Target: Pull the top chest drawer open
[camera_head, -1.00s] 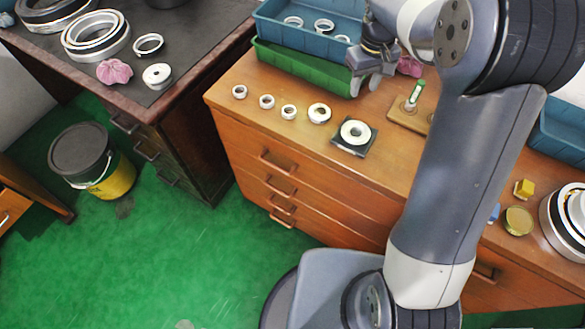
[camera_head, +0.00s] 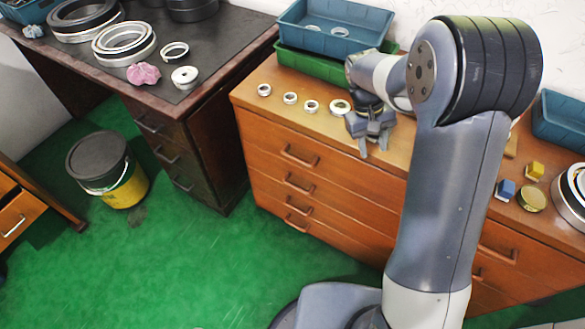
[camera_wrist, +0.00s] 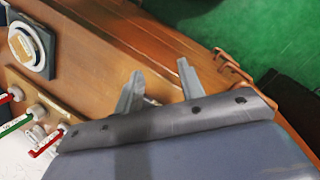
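The wooden chest (camera_head: 262,141) stands in the middle of the head view, with several drawers stacked at its left end. The top drawer's handle (camera_head: 300,157) is a bar on the front, and the drawer looks shut, flush with the others. My gripper (camera_head: 373,152) is above the chest's front edge, to the right of that handle and apart from it. In the wrist view its two fingers (camera_wrist: 160,82) are spread with nothing between them. Handles (camera_wrist: 233,66) show to the right of the fingers there; I cannot tell clearly which drawer each belongs to.
Small rings (camera_head: 290,98) lie in a row on the chest top. A ring on a dark square plate (camera_wrist: 46,68) shows in the wrist view. Blue and green bins (camera_head: 340,45) stand behind. A dark desk (camera_head: 215,75) is left, with a bucket (camera_head: 128,187). Green floor before the drawers is clear.

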